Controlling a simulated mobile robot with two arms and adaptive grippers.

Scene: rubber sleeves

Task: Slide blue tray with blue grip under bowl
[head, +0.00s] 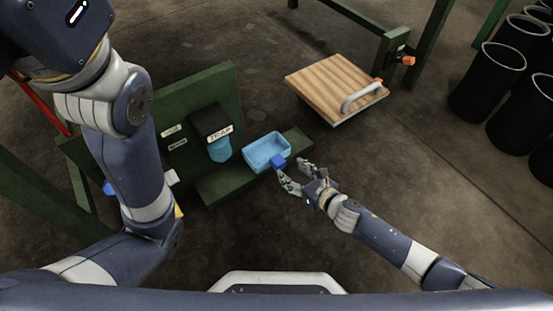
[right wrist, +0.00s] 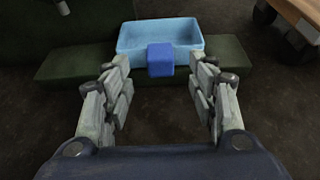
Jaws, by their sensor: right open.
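The light blue tray (head: 266,150) sits on a green ledge, with its darker blue grip (head: 278,160) facing my right gripper. In the right wrist view the tray (right wrist: 160,30) and its grip (right wrist: 160,60) are straight ahead. My right gripper (head: 293,175) is open, its fingers apart on either side of the grip and just short of it; the grip looks untouched. The blue bowl (head: 220,149) hangs under a dark labelled block on the green panel, left of the tray. My left arm crosses the left side, but its gripper is out of view.
The green ledge (head: 228,183) runs below the panel (head: 199,98), with bare room on it left of the tray. A wooden-topped platform (head: 325,82) with a pale handle stands at back right. Several black bins (head: 487,82) stand far right.

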